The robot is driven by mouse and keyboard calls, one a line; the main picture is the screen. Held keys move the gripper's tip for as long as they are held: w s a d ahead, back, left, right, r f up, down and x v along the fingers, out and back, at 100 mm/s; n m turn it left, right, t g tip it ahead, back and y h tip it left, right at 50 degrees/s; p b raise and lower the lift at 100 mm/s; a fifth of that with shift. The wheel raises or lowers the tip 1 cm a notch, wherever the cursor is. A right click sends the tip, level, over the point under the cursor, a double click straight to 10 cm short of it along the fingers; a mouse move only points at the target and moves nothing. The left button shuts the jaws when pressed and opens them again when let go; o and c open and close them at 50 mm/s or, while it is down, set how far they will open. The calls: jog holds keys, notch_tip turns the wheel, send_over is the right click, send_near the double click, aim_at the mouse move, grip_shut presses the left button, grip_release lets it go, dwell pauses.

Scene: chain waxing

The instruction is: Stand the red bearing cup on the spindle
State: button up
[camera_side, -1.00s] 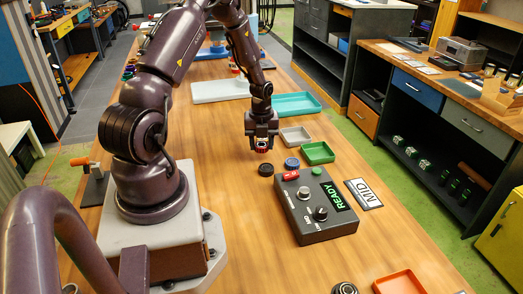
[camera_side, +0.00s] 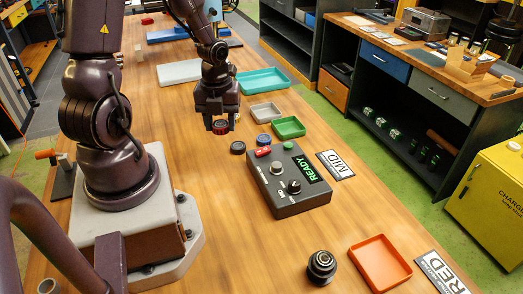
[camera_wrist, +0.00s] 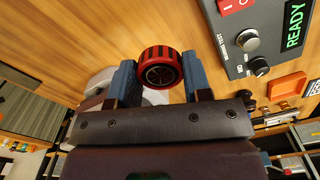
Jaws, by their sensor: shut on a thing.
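The red bearing cup (camera_side: 220,127) is held low between the fingertips of my gripper (camera_side: 218,115), clear of the wooden table. In the wrist view the red ribbed ring with its dark centre (camera_wrist: 161,67) sits between the two blue fingers of my gripper (camera_wrist: 158,78). A dark stepped round piece with a metallic top (camera_side: 321,267), which looks like the spindle, stands on the table near the front, well apart from the cup. It is not clearly seen in the wrist view.
A grey control box reading READY (camera_side: 290,180) stands between the gripper and the round piece. Black (camera_side: 238,147) and blue (camera_side: 263,140) cups lie nearby. Green (camera_side: 289,127), grey (camera_side: 265,112) and orange (camera_side: 380,263) trays stand along the right. Table left of the box is clear.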

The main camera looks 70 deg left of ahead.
send_near(277, 164)
jog(key=n, duration=0.2)
notch_tip(277, 164, down, 7)
jog(key=shift+f, duration=0.1)
dwell(0.3)
jog(key=o, duration=0.9)
jog(key=shift+f, duration=0.1)
